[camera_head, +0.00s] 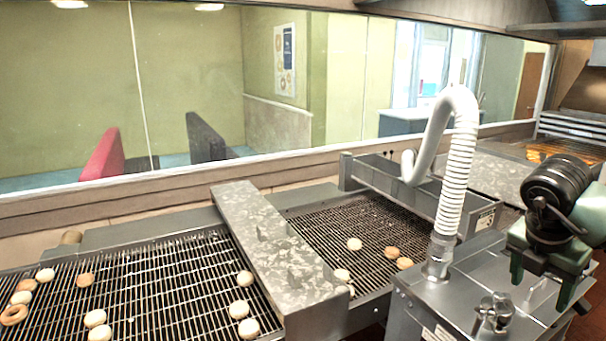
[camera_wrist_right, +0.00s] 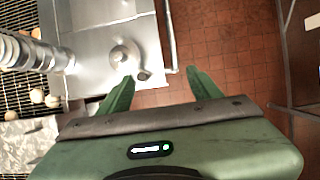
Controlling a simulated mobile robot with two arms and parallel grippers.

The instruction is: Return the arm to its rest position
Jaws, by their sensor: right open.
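My right gripper (camera_head: 540,281) is at the right of the head view, its green fingers pointing down over the right end of the metal glaze machine (camera_head: 416,307). In the right wrist view its two green fingers (camera_wrist_right: 160,88) are spread apart with nothing between them. Below them show the machine's edge and the red-brown tiled floor (camera_wrist_right: 222,62). My left gripper is in neither view.
A white ribbed hose (camera_head: 459,165) rises from the machine. A valve knob (camera_head: 495,308) stands near my right gripper. Wire conveyors (camera_head: 180,292) carry several doughnuts (camera_head: 249,328) to the left. A long window (camera_head: 200,80) runs behind.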

